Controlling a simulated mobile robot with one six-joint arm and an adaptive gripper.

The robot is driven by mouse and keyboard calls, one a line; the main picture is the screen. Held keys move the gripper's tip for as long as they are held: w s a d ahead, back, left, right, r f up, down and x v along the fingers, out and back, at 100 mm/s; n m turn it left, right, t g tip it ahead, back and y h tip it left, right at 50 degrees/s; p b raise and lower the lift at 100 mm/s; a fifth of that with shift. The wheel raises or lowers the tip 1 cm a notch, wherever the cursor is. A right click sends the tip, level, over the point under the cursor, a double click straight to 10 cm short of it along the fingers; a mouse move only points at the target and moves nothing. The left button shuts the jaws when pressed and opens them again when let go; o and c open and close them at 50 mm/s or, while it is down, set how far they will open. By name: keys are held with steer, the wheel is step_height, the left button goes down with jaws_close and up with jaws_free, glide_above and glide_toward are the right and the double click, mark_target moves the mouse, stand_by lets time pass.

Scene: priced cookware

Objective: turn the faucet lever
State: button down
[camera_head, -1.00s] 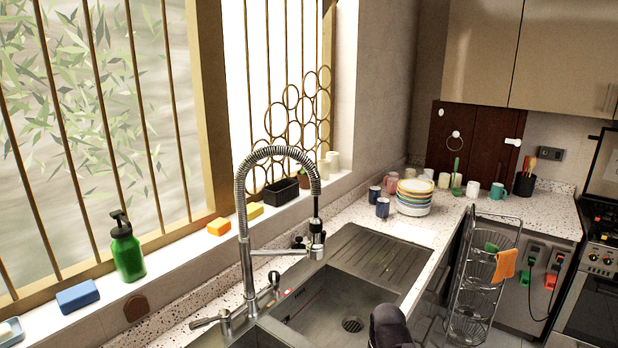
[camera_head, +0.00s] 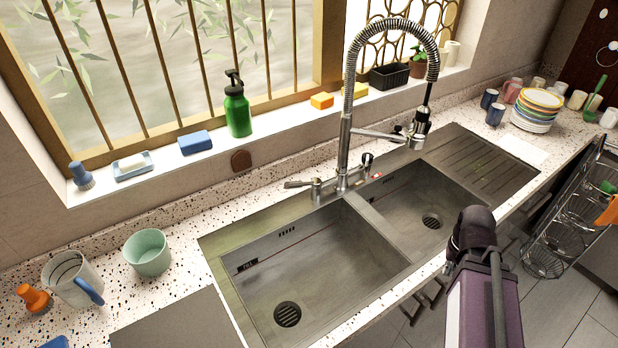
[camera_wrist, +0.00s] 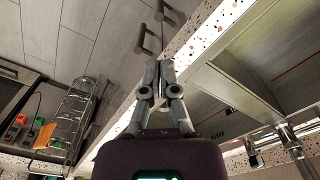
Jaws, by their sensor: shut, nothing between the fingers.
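The tall chrome faucet (camera_head: 345,150) with a coiled spring neck stands behind the double sink. A short horizontal lever (camera_head: 300,184) sticks out to the left near its base, on a small upright body. A second small fitting (camera_head: 367,163) with a red mark stands to the right of the faucet column. In the wrist view, chrome faucet parts (camera_wrist: 287,138) show at the lower right. My gripper (camera_wrist: 158,68) is shut and empty, over the counter's front edge and apart from the faucet. In the head view my arm hides the fingers.
The sink's two basins (camera_head: 310,265) lie open in front of the faucet. A green soap bottle (camera_head: 237,108), sponges and a soap dish stand on the sill. Cups (camera_head: 148,252) are at left, stacked plates (camera_head: 537,108) at right, and a wire rack (camera_head: 570,225) beyond the counter.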

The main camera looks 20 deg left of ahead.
stand_by(0.4)
steer(key=c, duration=0.8)
jaws_free()
steer(key=shift+w+a+r, duration=0.1)
steer(key=o, duration=0.4)
steer(key=shift+w+a+r, duration=0.1)
steer(key=shift+w+a, duration=0.1)
steer(key=shift+w, duration=0.05)
steer(key=shift+c, duration=0.2)
steer(key=w+a+r+m+p, duration=0.2)
steer(key=w+a+r+p, duration=0.1)
steer(key=w+a, duration=0.3)
steer(key=a+p, duration=0.1)
steer(key=a, duration=0.1)
steer(key=shift+w+a+r+t, duration=0.25)
steer(key=shift+a+r+t, duration=0.05)
steer(key=shift+a+r, duration=0.1)
steer(key=w+a+r+m+p, duration=0.2)
steer(key=a+r+p, duration=0.1)
steer(key=a, duration=0.9)
steer(key=w+a+r+m+y+p, duration=0.1)
steer(key=w+a+r+m+p, duration=0.1)
steer(key=a, duration=1.1)
steer(key=w+a+r+m+p, duration=0.2)
steer(key=a+r+p, duration=0.3)
steer(key=a, duration=0.7)
steer(key=shift+w+a+t+y, duration=0.15)
steer(key=shift+a+t+y, duration=0.15)
steer(key=shift+a+t, duration=0.1)
steer(key=shift+f, duration=0.1)
